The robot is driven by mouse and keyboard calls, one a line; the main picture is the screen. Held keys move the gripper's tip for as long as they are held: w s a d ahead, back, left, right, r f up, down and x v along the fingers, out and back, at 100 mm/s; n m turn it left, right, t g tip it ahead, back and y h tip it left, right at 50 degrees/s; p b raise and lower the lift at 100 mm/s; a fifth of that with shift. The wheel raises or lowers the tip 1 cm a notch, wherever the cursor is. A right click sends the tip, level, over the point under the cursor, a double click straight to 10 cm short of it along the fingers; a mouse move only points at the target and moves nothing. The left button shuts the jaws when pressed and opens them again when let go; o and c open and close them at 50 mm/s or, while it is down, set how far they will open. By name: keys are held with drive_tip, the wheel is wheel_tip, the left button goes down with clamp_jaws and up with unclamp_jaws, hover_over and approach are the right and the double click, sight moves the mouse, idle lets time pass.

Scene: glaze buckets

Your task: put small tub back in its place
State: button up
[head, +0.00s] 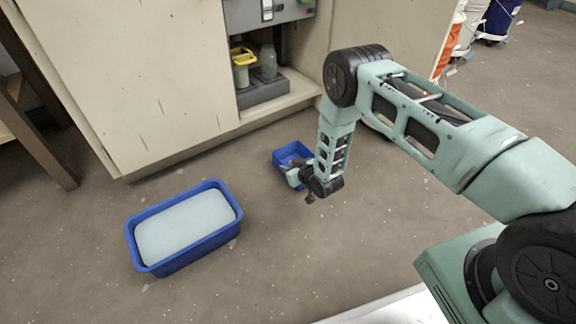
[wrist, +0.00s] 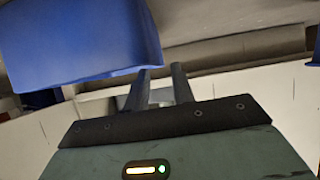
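The small tub (head: 293,152) is blue and open-topped, and it is near the cabinet base in the head view. My gripper (head: 299,172) is at its near side and hides part of it. In the wrist view a large blue wall (wrist: 80,40), most likely this tub, fills the upper left and its lower corner meets my fingertips (wrist: 162,70). The two fingers are close together with a narrow gap. I cannot tell whether the wall is pinched between them, or whether the tub touches the floor.
A larger blue tub (head: 231,230) with a pale filling stands on the floor at left. The cabinet (head: 150,80) has an open recess holding a yellow-rimmed container (head: 242,70) and a jar (head: 267,62). Buckets (head: 497,20) stand at the upper right. Floor between the tubs is clear.

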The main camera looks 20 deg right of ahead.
drive_tip(key=p+v, duration=0.5)
drive_tip(key=v, duration=0.6)
drive_tip(key=w+a+r+g, duration=0.2)
drive_tip(key=a+r+g, duration=0.1)
drive_tip(key=a+r, duration=0.55)
drive_tip(key=s+a+r+n+g, duration=0.15)
drive_tip(key=s+r, duration=0.25)
drive_tip(key=r, duration=0.4)
drive_tip(key=s+a+r+g, duration=0.2)
drive_tip(key=s+a+r, duration=0.1)
drive_tip(key=r, duration=0.4)
drive_tip(key=s+d+r+g+h, duration=0.1)
drive_tip(key=s+r, duration=0.4)
drive_tip(key=s, duration=0.4)
drive_tip(key=s+d+r+n+g+h, duration=0.1)
drive_tip(key=s+r+g, duration=0.1)
drive_tip(key=s+r, duration=0.3)
drive_tip(key=s+d+r+n+g+h, duration=0.1)
drive_tip(key=s+r, duration=0.5)
drive_tip(key=s, duration=0.7)
drive_tip(key=shift+s+d+g, duration=0.25)
drive_tip(key=shift+g, duration=0.4)
drive_tip(key=shift+n, duration=0.25)
